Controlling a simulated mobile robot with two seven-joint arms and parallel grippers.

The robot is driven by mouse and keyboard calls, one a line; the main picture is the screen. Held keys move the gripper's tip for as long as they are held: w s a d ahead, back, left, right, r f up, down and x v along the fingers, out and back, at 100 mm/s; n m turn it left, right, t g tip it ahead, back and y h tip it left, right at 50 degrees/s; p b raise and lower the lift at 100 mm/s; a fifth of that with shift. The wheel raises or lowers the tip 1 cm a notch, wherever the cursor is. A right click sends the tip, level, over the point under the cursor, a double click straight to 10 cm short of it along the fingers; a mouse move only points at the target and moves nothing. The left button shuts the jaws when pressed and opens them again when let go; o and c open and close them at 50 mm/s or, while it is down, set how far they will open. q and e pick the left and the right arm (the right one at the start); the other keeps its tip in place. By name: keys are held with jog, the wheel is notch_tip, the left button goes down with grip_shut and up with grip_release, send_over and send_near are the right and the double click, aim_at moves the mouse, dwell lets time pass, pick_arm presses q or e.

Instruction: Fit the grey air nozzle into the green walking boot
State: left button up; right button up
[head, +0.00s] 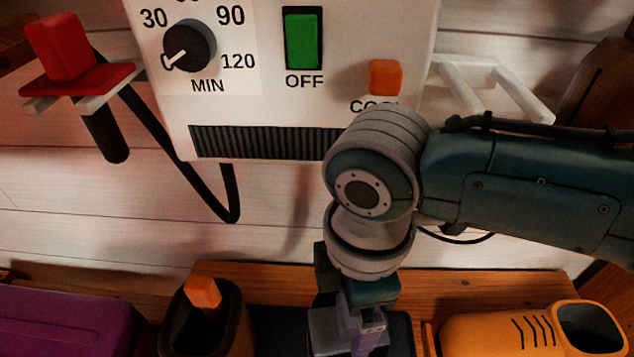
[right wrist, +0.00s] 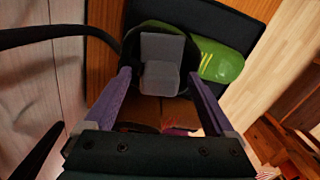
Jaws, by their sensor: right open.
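The green walking boot (right wrist: 218,60) lies on a dark mat in the right wrist view. The grey air nozzle (right wrist: 160,65) sits at the boot's dark round opening, with its block-shaped end facing the camera. How deep it sits cannot be told. My right gripper (right wrist: 158,78) is open, with one purple finger on each side of the nozzle and gaps between. My left gripper is not in view.
A white dryer unit (head: 270,105) hangs on the wall, with a red nozzle (head: 62,50) on its left bracket and an empty right bracket (head: 490,82). An orange block (head: 202,291) stands in a dark opening at left. A yellow boot (head: 495,333) lies at right.

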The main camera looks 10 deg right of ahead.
notch_tip(320, 180, up, 9)
jog(key=shift+r+p, duration=0.1)
jog(key=shift+p, duration=0.95)
jog(key=shift+r, duration=0.4)
